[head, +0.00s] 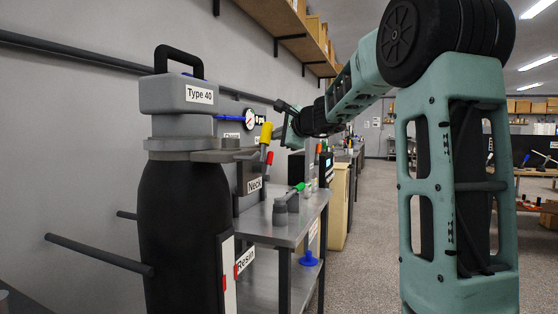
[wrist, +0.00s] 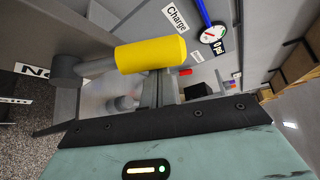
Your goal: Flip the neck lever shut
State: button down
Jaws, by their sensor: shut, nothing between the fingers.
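The neck lever has a yellow handle (head: 266,132) that stands nearly upright in the head view, at the bracket beside the black bottle's neck. A "Neck" label (head: 254,186) hangs below it. In the wrist view the yellow handle (wrist: 150,54) lies across the picture on a grey rod, which runs left to a dark round pivot (wrist: 65,70). My gripper (head: 282,112) is to the right of the handle in the head view. In the wrist view my gripper's fingers (wrist: 160,88) are together and empty, close to the handle's lower side. I cannot tell whether they touch it.
The black bottle (head: 184,225) carries a grey "Type 40" cap (head: 178,94). A gauge (head: 249,118) and a blue lever (head: 228,117) are near the wall. The floor at right is open.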

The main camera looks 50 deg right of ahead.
jog(key=b, duration=0.1)
jog(key=a+n+b, duration=0.1)
jog(key=b, duration=0.3)
jog(key=shift+s+a+r+t, duration=0.25)
jog(key=shift+a+r+t, duration=0.05)
jog(key=shift+t, duration=0.1)
jog(key=shift+r+h, duration=0.2)
jog(key=shift+h, duration=0.2)
